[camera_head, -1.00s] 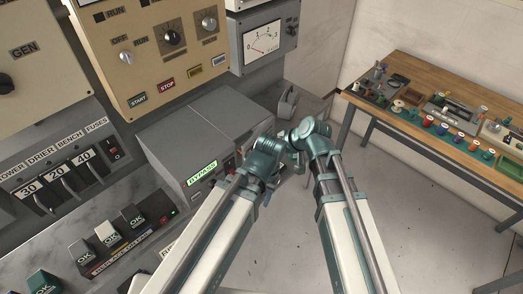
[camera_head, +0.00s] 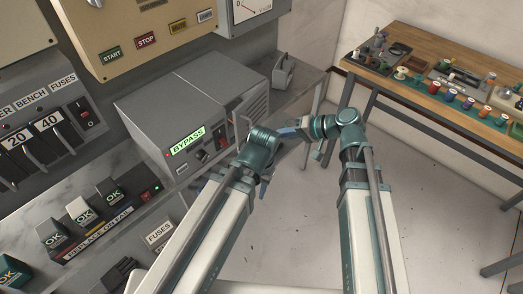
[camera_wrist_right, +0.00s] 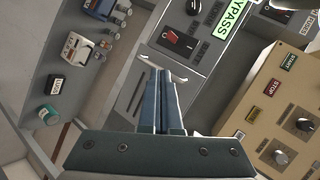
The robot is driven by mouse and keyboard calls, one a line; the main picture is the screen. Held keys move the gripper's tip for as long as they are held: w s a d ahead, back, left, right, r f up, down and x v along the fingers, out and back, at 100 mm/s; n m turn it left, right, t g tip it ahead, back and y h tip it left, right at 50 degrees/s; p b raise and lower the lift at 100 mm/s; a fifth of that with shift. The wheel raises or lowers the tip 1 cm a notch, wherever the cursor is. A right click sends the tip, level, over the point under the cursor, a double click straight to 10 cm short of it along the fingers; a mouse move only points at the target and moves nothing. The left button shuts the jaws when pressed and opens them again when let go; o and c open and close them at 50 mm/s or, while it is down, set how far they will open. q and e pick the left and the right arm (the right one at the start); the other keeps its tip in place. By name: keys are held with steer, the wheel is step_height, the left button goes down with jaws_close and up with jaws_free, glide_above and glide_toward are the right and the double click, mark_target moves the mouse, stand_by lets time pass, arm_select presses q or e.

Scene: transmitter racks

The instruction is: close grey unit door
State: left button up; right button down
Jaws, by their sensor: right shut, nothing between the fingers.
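The grey unit (camera_head: 190,100) is a box with a green lit BYPASS label on the bench at centre left. Its vented right part (camera_head: 254,108), with a thin upright handle, seems to be the door; how far it stands open I cannot tell. In the right wrist view a metal handle (camera_wrist_right: 177,66) crosses the grey front, near a red switch. My right gripper (camera_head: 284,131) points left in front of the unit's right end. In the wrist view its fingers (camera_wrist_right: 163,76) are together and empty, close to the handle; contact is unclear. My left gripper is mostly hidden behind its wrist.
A row of OK modules (camera_head: 80,210) and a fuse panel (camera_head: 50,130) are at left. A beige panel (camera_head: 130,30) stands above the unit.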

steer(key=d+f+m+t+y+b, duration=0.25)
steer(key=d+f+y+b, duration=0.35)
steer(key=b, duration=0.7)
glide_toward(239, 130)
steer(key=w+a, duration=0.2)
steer(key=shift+s+r+m+g+b, duration=0.15)
steer(key=shift+s+m+g+b, duration=0.1)
steer(key=shift+m+b, duration=0.1)
steer(key=x, duration=0.3)
steer(key=shift+s+a, duration=0.15)
steer(key=shift+a, duration=0.2)
steer(key=shift+s, duration=0.1)
